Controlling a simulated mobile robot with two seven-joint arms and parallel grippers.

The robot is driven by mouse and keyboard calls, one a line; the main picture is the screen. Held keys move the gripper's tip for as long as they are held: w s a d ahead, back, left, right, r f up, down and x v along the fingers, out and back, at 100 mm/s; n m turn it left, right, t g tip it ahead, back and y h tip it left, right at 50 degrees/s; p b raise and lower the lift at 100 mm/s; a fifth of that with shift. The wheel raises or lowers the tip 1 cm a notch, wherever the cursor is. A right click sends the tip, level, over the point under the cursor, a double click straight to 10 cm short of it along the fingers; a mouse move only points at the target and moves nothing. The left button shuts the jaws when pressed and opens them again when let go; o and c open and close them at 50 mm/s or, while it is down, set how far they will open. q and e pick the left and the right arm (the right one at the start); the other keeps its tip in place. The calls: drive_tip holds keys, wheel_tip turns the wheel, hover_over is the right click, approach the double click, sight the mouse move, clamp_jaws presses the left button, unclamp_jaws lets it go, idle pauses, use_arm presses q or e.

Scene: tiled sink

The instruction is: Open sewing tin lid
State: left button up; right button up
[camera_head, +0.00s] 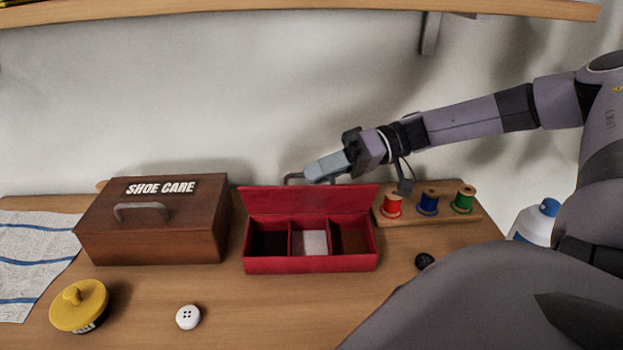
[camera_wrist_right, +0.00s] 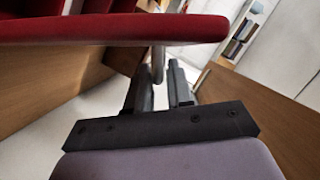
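The red sewing tin (camera_head: 310,266) stands on the wooden counter, with three compartments showing. Its lid (camera_head: 305,201) is raised at the back, about upright; in the right wrist view the lid (camera_wrist_right: 110,29) crosses the top as a red slab. My right gripper (camera_head: 312,172) is behind and above the lid's top edge, by a grey handle (camera_head: 292,179). In the right wrist view the fingers (camera_wrist_right: 160,85) stand close together with the handle (camera_wrist_right: 157,63) between them; they look closed on it, though the contact is partly hidden. My left gripper is not in view.
A brown "SHOE CARE" box (camera_head: 150,235) stands left of the tin. A rack (camera_head: 450,213) of thread spools is right behind. A yellow-lidded container (camera_head: 78,304), white button (camera_head: 188,317) and black button (camera_head: 424,261) lie in front. A shelf (camera_head: 300,12) hangs above.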

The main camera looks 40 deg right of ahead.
drive_tip(key=shift+x, duration=0.85)
clamp_jaws()
drive_tip(key=shift+w+d+f+b, duration=0.1)
drive_tip(key=shift+f+b, duration=0.05)
drive_tip(key=shift+b, duration=0.45)
drive_tip(key=w+d+m+y+b, duration=0.1)
drive_tip(key=w+d+m+b, duration=0.1)
drive_tip(key=b, duration=0.3)
drive_tip(key=shift+w+d+f+m+b, duration=0.1)
drive_tip(key=shift+w+d+m+b, duration=0.15)
drive_tip(key=shift+m+b, duration=0.2)
unclamp_jaws()
